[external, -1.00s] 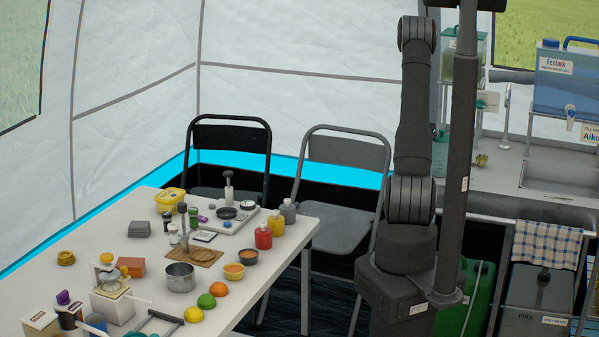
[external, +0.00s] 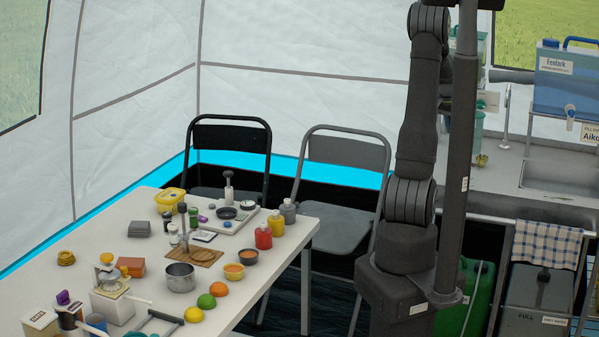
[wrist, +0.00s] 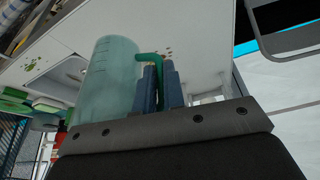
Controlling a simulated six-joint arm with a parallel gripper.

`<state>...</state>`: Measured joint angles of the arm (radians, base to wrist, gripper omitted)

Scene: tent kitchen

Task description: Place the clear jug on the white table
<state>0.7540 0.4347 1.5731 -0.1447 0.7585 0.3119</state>
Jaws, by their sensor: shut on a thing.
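The clear jug (wrist: 108,82) is a tall, teal-tinted see-through cylinder with a green handle. In the wrist view my gripper (wrist: 158,82) has its blue fingers shut on that handle, and the jug sits left of the fingers. In the external view a teal see-through piece that looks like the jug (external: 477,125) shows just right of the dark pole, over the counter. My gripper is hidden there behind my arm and the pole. The white table (external: 95,235) stands at the left, well away from the jug.
The table holds a steel pot (external: 180,278), a wooden board (external: 207,257), coloured bottles, fruit and several other items. Its right front edge has some bare room. Two folding chairs stand behind it. A sink (external: 560,178) and a blue water container (external: 566,80) are at the right.

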